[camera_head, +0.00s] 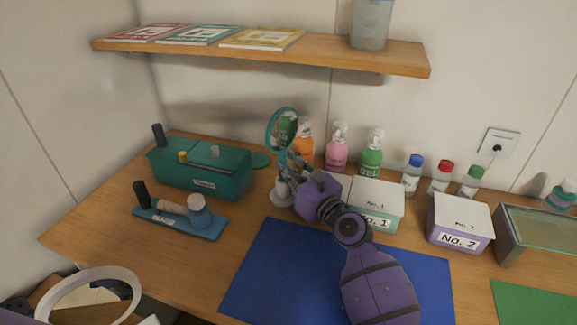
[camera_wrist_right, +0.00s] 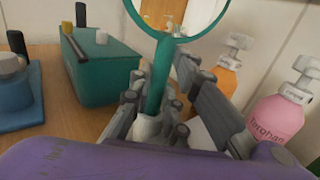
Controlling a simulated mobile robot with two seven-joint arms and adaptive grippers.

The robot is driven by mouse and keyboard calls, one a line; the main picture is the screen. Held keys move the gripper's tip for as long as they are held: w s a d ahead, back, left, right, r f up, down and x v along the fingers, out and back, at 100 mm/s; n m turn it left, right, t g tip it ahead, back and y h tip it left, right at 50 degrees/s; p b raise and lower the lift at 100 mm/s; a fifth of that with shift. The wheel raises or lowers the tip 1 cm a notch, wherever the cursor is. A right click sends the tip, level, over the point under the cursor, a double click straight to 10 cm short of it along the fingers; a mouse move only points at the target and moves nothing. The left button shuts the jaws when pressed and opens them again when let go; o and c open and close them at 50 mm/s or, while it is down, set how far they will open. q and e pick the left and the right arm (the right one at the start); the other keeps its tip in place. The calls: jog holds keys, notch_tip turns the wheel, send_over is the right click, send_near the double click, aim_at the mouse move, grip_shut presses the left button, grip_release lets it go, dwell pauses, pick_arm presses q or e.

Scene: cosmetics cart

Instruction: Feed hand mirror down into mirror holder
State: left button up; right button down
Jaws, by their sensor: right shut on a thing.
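The hand mirror (camera_head: 282,128) has a round teal frame and stands upright; its teal handle (camera_wrist_right: 159,75) shows in the right wrist view. My right gripper (camera_head: 286,168) is shut on the handle. The white mirror holder (camera_head: 281,194) stands on the table below the mirror, partly hidden by my gripper. In the wrist view, the handle's lower end meets the top of the white holder (camera_wrist_right: 146,128). Gripper fingers hide part of this spot, so I cannot tell whether the handle is inside the holder. My left gripper is not in view.
A teal box (camera_head: 205,172) and a blue tray (camera_head: 180,221) stand to the left. Orange, pink (camera_head: 337,150) and green (camera_head: 371,155) bottles stand close behind. Boxes No. 1 (camera_head: 377,200) and No. 2 (camera_head: 460,221) are to the right. A shelf (camera_head: 300,57) hangs above.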

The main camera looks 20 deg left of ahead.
pick_arm(q)
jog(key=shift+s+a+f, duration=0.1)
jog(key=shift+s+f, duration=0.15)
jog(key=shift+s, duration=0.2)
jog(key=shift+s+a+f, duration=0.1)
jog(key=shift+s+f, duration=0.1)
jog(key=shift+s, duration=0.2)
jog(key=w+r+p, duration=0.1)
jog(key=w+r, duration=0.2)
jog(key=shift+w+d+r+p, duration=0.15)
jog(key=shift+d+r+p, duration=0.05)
jog(key=shift+p, duration=0.1)
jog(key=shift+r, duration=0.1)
